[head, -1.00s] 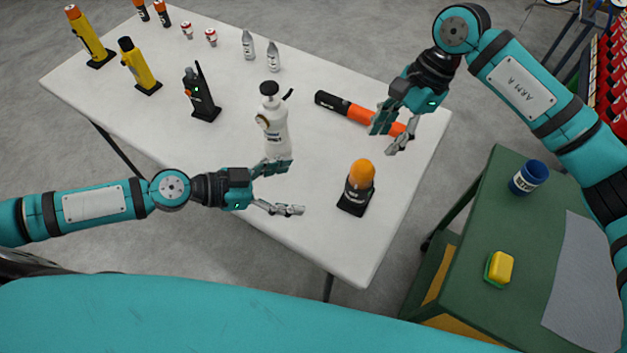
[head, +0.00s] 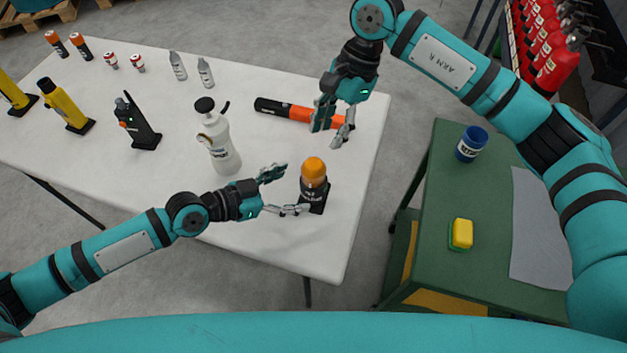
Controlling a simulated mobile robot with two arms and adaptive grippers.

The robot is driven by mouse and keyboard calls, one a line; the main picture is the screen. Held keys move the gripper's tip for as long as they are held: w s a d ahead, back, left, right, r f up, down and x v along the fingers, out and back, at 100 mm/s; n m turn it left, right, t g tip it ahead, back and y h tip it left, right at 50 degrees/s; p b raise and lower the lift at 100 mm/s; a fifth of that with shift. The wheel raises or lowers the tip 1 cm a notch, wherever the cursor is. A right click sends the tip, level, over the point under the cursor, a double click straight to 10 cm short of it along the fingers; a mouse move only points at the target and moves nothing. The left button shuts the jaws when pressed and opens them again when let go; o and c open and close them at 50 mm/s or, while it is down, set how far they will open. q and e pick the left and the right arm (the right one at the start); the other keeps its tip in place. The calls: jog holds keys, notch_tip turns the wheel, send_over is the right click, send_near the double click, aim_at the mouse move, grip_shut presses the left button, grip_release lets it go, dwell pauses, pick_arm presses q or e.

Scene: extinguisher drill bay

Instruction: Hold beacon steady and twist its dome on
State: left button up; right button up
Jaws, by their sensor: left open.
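The beacon (head: 314,193) stands upright on its dark square base near the right part of the white table. Its orange dome (head: 314,168) sits on top of the black body; I cannot tell how tightly. My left gripper (head: 293,190) is open at the beacon's left side, one finger reaching in front of its lower body and the other up and to the left. I cannot tell whether it touches. My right gripper (head: 330,136) is open and empty, above and behind the beacon, with its fingers over the orange end of a torch.
The black and orange torch (head: 283,110) lies behind the beacon. A white spray bottle (head: 219,147) stands to the left, with a black radio (head: 138,128) beyond. A green bench (head: 432,183) at right holds a blue can (head: 471,144) and yellow sponge (head: 461,234). The table's front right is clear.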

aim_at(314, 183)
pick_arm(q)
jog(key=x, duration=0.6)
jog(key=shift+w+d+f, duration=0.1)
jog(key=shift+w+d, duration=0.1)
jog(key=shift+d, duration=0.1)
